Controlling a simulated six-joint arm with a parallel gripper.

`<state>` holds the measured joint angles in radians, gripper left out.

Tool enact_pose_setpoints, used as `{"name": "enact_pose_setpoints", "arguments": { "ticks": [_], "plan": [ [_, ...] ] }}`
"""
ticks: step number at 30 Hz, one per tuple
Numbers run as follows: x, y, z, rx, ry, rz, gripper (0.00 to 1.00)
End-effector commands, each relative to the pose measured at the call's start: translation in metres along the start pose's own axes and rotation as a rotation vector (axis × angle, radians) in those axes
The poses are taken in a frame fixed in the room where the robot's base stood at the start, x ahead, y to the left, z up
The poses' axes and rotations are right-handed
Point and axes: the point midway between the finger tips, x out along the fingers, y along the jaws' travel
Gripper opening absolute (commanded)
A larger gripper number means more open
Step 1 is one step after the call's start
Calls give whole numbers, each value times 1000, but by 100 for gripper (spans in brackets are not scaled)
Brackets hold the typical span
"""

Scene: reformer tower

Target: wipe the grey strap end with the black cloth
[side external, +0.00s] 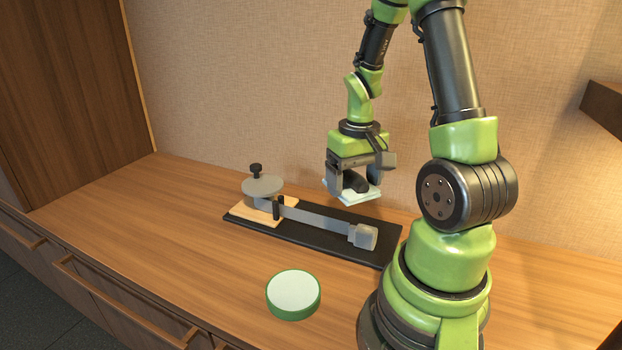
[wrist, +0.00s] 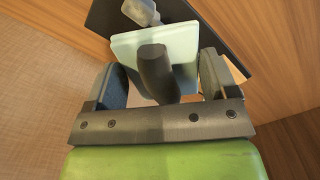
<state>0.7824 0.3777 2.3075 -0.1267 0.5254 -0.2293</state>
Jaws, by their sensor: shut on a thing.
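My gripper (side external: 353,184) is shut on a pale blue-green wiping pad (side external: 366,197) with a thick black grip. In the wrist view the flat pad (wrist: 128,50) sits between the two fingers. I see no all-black cloth; only the grip is black. The grey strap end (side external: 363,236) is a blocky piece at the right end of a long grey strap (side external: 315,217). It also shows at the top of the wrist view (wrist: 140,11), just beyond the pad. The pad is held above and behind the strap end, apart from it in the side view.
The strap's device lies on a black base board (side external: 310,237), with a grey disc and black knob (side external: 262,184) over a pale wood plate (side external: 250,214) at its left. A round green-rimmed, white-topped disc (side external: 293,292) stands in front. The table left is clear; a wall stands behind.

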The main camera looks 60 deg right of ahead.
Motion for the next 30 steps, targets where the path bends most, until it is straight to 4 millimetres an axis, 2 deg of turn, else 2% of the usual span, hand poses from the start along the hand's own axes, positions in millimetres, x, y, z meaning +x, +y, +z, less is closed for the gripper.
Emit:
{"name": "enact_pose_setpoints", "arguments": {
  "ticks": [3, 6, 14, 30],
  "plan": [
    [3, 16, 7, 68, 0, 0, 60],
    [4, 21, 10, 91, -1, 0, 60],
    [18, 22, 10, 94, -3, 0, 60],
    [67, 22, 10, 92, -4, -1, 60]
  ]
}}
